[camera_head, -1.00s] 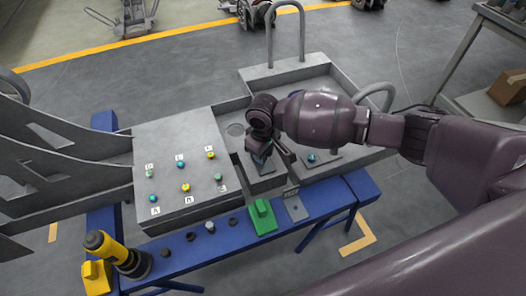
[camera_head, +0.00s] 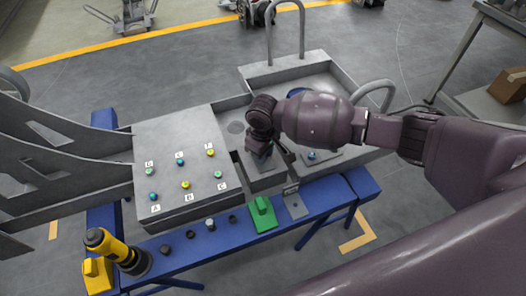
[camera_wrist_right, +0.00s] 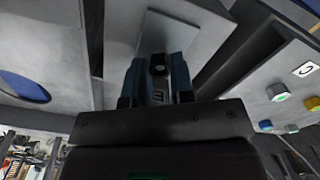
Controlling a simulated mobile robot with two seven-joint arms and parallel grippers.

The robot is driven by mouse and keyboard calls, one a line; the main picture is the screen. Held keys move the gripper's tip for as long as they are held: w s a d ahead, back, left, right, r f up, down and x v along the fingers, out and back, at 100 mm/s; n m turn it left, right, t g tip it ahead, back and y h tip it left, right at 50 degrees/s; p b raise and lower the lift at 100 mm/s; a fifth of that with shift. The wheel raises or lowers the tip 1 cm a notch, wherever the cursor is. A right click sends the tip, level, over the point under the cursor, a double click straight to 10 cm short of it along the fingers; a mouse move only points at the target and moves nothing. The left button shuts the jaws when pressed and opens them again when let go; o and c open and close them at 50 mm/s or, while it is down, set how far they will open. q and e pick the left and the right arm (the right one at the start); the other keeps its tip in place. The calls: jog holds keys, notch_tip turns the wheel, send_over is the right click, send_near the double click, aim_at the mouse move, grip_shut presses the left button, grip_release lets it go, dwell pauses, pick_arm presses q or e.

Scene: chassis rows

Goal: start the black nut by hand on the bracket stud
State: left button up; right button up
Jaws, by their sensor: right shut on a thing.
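My right gripper (camera_head: 259,156) points down over a grey plate (camera_head: 268,169) in the middle bay of the chassis. In the right wrist view its two blue-grey fingers (camera_wrist_right: 159,80) are shut on the small black nut (camera_wrist_right: 157,65), which shows a paler centre. A light grey plate (camera_wrist_right: 168,38) lies just beyond the fingertips. The bracket stud is not clearly visible, being hidden behind the nut and gripper. I cannot tell whether the nut touches the stud. My left gripper is not in view.
A panel (camera_head: 168,133) with several coloured, lettered studs lies left of the gripper. The blue front rail (camera_head: 255,242) carries several small nuts, a green block (camera_head: 263,214) and a yellow-and-black tool (camera_head: 116,252). A tall handle (camera_head: 302,30) stands behind; another (camera_head: 385,88) is beside my right arm.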

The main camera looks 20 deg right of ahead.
jog(key=shift+f, duration=0.15)
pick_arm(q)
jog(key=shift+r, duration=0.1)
pick_arm(e)
jog(key=shift+m+p, duration=0.3)
jog(key=shift+p, duration=0.05)
jog(key=shift+m+p, duration=1.45)
jog(key=shift+m, duration=0.65)
jog(key=shift+m+p, duration=0.6)
jog(key=shift+m, duration=0.3)
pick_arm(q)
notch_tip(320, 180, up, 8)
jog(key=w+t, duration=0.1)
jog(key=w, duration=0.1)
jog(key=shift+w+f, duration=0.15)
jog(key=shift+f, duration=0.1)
pick_arm(e)
jog(key=shift+f, duration=0.1)
jog(key=shift+s, duration=0.1)
